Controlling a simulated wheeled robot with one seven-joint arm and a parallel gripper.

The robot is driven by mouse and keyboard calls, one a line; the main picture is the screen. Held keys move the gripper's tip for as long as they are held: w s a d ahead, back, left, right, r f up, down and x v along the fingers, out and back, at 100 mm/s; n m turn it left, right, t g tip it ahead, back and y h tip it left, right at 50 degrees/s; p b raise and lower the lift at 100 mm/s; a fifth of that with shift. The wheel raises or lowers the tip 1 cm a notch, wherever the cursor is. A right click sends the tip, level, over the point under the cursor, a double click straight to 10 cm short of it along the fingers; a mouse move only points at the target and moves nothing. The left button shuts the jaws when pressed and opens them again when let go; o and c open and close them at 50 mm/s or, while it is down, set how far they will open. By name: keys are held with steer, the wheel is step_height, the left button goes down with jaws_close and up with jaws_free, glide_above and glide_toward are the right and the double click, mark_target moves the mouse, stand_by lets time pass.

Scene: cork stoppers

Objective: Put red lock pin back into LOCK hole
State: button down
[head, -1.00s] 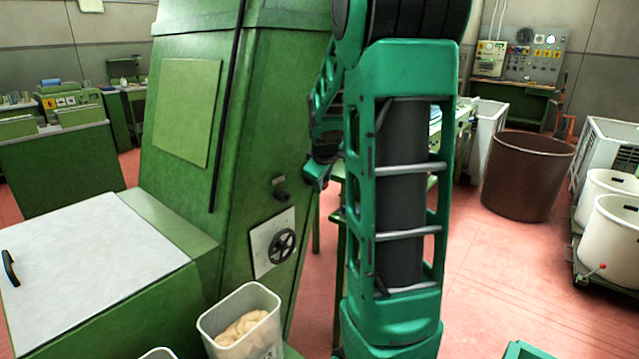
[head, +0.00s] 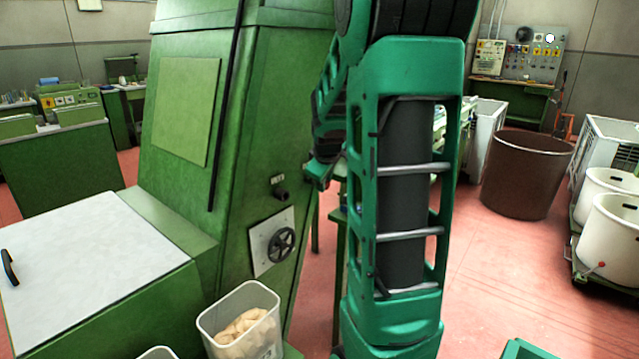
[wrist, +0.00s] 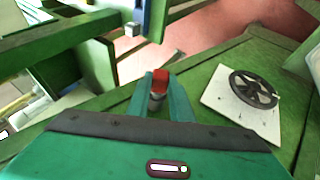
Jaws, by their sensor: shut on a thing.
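The red lock pin (wrist: 158,78) is held between the two fingertips of my gripper (wrist: 160,92). Its red head and a short grey part below it show in the wrist view; the rest is hidden. In the head view my gripper (head: 318,177) is beside the right edge of the green machine, partly behind my arm, and the pin cannot be made out. A dark round fitting (head: 281,195) with a small label above it sits on the machine's side, left of and a little below my gripper. The label is too small to read, so I cannot tell whether this is the LOCK hole.
A handwheel (head: 282,244) on a white plate (head: 259,252) is below the fitting; the handwheel also shows in the wrist view (wrist: 254,90). A bin of pale pieces (head: 240,322) stands in front of the machine. Red floor is open to the right.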

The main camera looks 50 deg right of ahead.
steer(key=shift+s, duration=0.15)
steer(key=shift+s+d, duration=0.2)
steer(key=shift+s, duration=2.2)
steer(key=s, duration=0.4)
steer(key=shift+d, duration=0.15)
steer(key=a+m+y, duration=0.1)
steer(key=a+y, duration=0.5)
steer(key=a, duration=0.6)
steer(key=shift+g, duration=0.3)
steer(key=shift+w+a+r, duration=0.1)
steer(key=shift+w+a, duration=0.05)
steer(key=shift+w, duration=2.75)
steer(key=shift+w+a, duration=0.1)
steer(key=shift+w, duration=1)
